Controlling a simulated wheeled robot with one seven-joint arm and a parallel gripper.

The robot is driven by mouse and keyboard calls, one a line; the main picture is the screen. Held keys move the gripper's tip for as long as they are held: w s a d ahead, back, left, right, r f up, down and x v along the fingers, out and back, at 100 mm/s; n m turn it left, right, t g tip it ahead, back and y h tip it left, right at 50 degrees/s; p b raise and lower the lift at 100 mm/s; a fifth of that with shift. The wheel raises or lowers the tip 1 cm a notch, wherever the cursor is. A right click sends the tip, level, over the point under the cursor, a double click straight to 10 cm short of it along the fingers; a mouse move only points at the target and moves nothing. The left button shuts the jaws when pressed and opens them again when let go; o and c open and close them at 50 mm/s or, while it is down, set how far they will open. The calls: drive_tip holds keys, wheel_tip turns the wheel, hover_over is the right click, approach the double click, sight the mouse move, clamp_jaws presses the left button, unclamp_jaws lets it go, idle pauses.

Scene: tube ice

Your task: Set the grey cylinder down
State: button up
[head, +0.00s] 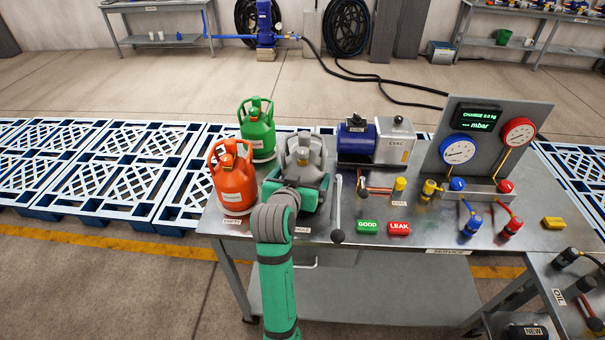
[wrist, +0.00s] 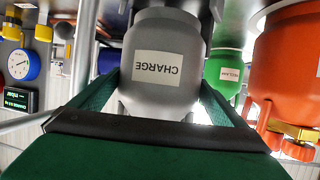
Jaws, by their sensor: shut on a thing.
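The grey cylinder (head: 304,152) is upright over the service bench, right of the orange cylinder (head: 233,180). My gripper (head: 300,188) is around its body from the front and shut on it. In the wrist view, which is upside down, the grey cylinder (wrist: 168,65) with its CHARGE label sits between the two green fingers. My gripper and arm hide its base in the head view, so I cannot tell whether it touches the bench or a support.
A green cylinder (head: 258,132) stands behind, to the left. The vacuum pump (head: 356,140) and EVAC unit (head: 395,141) are at the back right. A lever with a black knob (head: 338,236) stands close on the right. GOOD (head: 367,227) and LEAK (head: 399,228) buttons lie in front.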

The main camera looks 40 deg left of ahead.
drive_tip(key=shift+f, duration=1.15)
drive_tip(key=o, duration=1.7)
drive_tip(key=shift+f, duration=0.4)
drive_tip(key=shift+s, duration=0.1)
drive_tip(key=shift+r, duration=0.15)
drive_tip(key=v, duration=1.2)
